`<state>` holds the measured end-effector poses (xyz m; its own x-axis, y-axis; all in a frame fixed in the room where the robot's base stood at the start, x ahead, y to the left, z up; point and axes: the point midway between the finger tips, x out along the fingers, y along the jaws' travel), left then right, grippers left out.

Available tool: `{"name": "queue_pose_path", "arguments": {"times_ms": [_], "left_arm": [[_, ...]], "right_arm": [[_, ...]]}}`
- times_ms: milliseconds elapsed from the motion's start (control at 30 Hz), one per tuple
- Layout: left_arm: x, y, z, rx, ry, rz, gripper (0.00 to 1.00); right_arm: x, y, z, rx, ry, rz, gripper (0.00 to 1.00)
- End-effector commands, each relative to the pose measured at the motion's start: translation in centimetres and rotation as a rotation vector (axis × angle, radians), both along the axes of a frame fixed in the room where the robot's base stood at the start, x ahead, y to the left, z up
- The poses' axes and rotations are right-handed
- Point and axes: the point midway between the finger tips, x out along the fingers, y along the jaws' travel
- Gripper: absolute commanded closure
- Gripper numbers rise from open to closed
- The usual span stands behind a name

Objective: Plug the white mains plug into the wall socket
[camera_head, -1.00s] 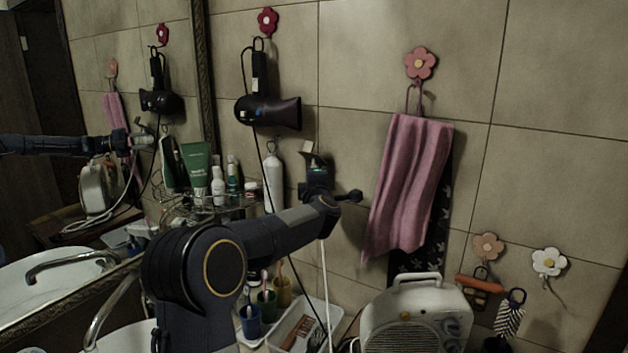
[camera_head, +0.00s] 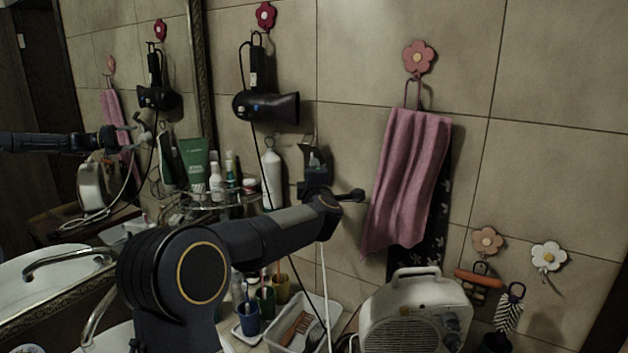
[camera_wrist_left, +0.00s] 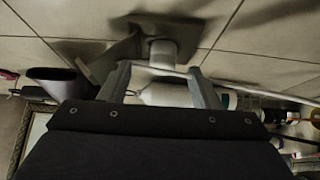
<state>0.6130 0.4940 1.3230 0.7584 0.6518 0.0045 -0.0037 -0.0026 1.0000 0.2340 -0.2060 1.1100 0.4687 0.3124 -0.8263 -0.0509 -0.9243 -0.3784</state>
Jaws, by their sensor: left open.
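In the left wrist view, a pale round body that looks like the white plug (camera_wrist_left: 163,51) sits against the wall socket (camera_wrist_left: 160,27); how deep it sits cannot be told. A slanted grey flap (camera_wrist_left: 98,62) stands beside it. The white cord (camera_wrist_left: 155,71) crosses just below the plug; in the head view it hangs (camera_head: 324,285) under my gripper. My left gripper (camera_wrist_left: 160,82) is open, its fingers apart and short of the plug on either side. In the head view my left gripper (camera_head: 316,178) is at the wall and largely hides the socket. My right gripper is out of view.
A hair dryer (camera_head: 266,107) hangs upper left, a pink towel (camera_head: 408,180) to the right. A glass shelf (camera_head: 212,202) with bottles is left of the gripper. Below stand a white heater (camera_head: 415,312), a white tray (camera_head: 335,312) and cups (camera_head: 247,320). A mirror fills the left.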

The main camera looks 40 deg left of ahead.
Motion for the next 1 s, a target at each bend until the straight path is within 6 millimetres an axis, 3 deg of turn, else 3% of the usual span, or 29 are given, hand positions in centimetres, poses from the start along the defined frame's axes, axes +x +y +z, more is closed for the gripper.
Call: {"name": "queue_pose_path", "arguments": {"times_ms": [300, 900, 1000], "left_arm": [[-3.1, -2.7, -0.5, -0.003, 0.007, -0.001, 0.43], [-3.3, -2.9, -0.5, -0.003, 0.009, -0.002, 0.43], [-3.7, -3.7, -0.3, 0.016, 0.026, -0.049, 0.43]], "right_arm": [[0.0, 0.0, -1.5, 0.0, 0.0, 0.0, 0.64], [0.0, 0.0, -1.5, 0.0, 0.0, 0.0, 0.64], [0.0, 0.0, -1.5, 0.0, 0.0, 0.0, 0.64]]}}
